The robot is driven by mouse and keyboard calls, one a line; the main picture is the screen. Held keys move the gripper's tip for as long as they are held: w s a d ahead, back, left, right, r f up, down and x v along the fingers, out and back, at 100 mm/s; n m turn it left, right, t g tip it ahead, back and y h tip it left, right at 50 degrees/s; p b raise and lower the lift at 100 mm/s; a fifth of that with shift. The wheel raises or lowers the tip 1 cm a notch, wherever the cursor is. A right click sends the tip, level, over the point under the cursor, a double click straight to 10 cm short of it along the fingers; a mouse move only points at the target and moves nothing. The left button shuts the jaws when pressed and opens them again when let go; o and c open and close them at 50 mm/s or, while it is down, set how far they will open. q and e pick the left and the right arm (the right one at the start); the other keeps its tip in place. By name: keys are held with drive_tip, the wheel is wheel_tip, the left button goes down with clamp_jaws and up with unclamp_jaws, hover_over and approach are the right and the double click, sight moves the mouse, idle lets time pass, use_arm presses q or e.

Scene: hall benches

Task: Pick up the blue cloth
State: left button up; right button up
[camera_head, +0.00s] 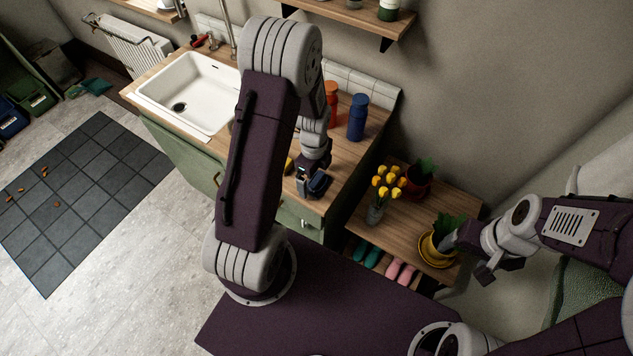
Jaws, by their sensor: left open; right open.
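My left gripper (311,186) is over the near right end of the wooden counter, pointing down with its jaws open. A small dark blue patch (319,182) shows right at its fingertips; I cannot tell whether it is the blue cloth or part of the gripper. A flat teal piece (97,86) lies on the floor at the far left, well away from both grippers; it is too small to identify. My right gripper (464,257) is open beside the yellow plant pot (437,250) at the right.
The counter (345,160) holds a white sink (190,92), an orange bottle (331,103) and a blue bottle (357,117). A low wooden shelf holds yellow tulips (388,181) and potted plants. A dark tiled mat (80,200) and scattered brown bits lie on the left floor.

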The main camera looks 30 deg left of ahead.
sight(316, 180)
use_arm(q)
drive_tip(key=shift+w+d+f, duration=0.1)
drive_tip(key=shift+w+f, duration=0.05)
drive_tip(key=shift+f, duration=0.65)
drive_tip(key=c, duration=1.4)
drive_tip(key=shift+r, duration=0.1)
drive_tip(key=shift+r, duration=0.3)
drive_tip(key=r, duration=0.3)
drive_tip(key=shift+s+d+r, duration=0.2)
drive_tip(key=shift+s+r, duration=0.1)
drive_tip(key=shift+r, duration=0.1)
drive_tip(key=s+d+r, duration=0.2)
drive_tip(key=s, duration=0.1)
drive_tip(key=s+d+r, duration=0.2)
drive_tip(key=s, duration=0.1)
drive_tip(key=s+d+r, duration=0.2)
drive_tip(key=s, duration=0.1)
drive_tip(key=shift+d+r, duration=0.25)
drive_tip(key=shift+d, duration=0.1)
drive_tip(key=shift+w, duration=0.1)
